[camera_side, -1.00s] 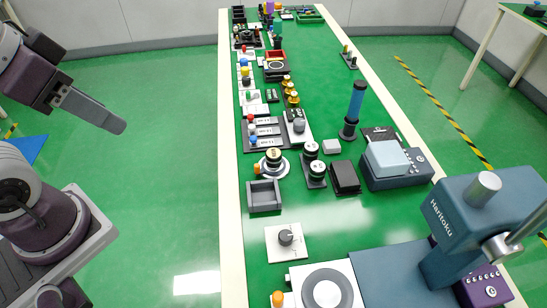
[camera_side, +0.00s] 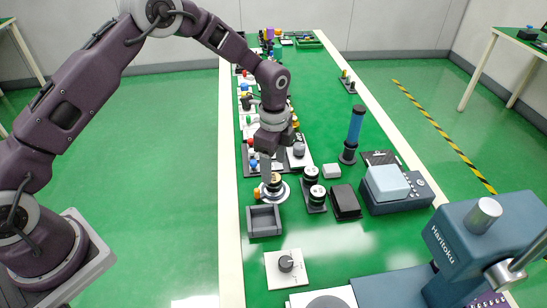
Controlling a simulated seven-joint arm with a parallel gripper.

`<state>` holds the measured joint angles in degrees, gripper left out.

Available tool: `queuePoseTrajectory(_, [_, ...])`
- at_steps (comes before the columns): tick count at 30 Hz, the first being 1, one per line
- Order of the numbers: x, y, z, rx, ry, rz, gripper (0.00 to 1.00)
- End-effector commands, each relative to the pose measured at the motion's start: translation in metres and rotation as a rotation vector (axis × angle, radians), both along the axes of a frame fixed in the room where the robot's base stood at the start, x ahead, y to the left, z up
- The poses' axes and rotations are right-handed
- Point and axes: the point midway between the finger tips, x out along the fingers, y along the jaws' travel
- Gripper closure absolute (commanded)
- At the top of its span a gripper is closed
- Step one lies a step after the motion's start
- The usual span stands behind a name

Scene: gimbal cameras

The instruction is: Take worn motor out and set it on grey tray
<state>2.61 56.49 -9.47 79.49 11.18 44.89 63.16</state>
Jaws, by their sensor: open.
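A small dark motor (camera_side: 274,185) with a pale top stands upright on a round silver mount (camera_side: 284,194). It appears to be the worn motor, though its label is too small to read. My gripper (camera_side: 270,178) points down right at this motor, with its fingers around or just beside the top; I cannot tell whether they touch. The gripper is open and partly hides the motor. The grey tray (camera_side: 249,222) is an empty open box just in front of the mount.
Two similar motors (camera_side: 311,174) stand in a dark holder to the right of the mount. An orange knob (camera_side: 257,193) sits at the mount's left. A black box (camera_side: 345,201) and a blue-grey device (camera_side: 397,190) stand further right. A knob on a white plate (camera_side: 286,264) lies in front of the tray.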

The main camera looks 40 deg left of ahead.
Motion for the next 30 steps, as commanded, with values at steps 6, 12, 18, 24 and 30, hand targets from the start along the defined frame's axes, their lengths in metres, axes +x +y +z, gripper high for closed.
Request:
queuePoseTrajectory(6, [-0.001, 0.0, -0.04, 0.0, 0.003, 0.002, 0.35])
queuePoseTrajectory(12, [-0.001, 0.0, -0.053, 0.001, 0.001, 0.003, 0.35])
queuePoseTrajectory(18, [-0.001, 0.0, -0.053, 0.001, 0.0, 0.004, 0.37])
queuePoseTrajectory(24, [-0.001, 0.0, -0.053, 0.001, 0.0, 0.004, 0.77])
queuePoseTrajectory(30, [-0.001, 0.0, -0.053, 0.0, 0.0, 0.004, 1.0])
